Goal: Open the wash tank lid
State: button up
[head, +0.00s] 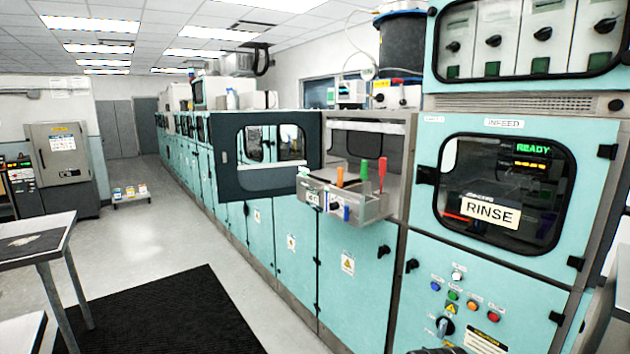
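I cannot pick out a lid marked as the wash tank's. The long teal machine line (286,262) runs from the right into the far left. A dark framed door with a window (235,178) stands swung out from an open bay (370,140). Right of it, a closed window door (462,160) has a RINSE sign (489,211) and a green READY display behind its glass. My gripper does not show; a small dark shape at the bottom edge is too cut off to tell.
A metal tray (350,208) with orange, green and red handles juts from the open bay. Buttons and a rotary switch (445,326) sit below the RINSE window. A table (35,237) stands at left. The dark floor mat (165,315) and aisle are clear.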

aim_at(329, 176)
jog(key=u, duration=0.15)
jog(key=i, duration=1.15)
jog(key=u, duration=0.3)
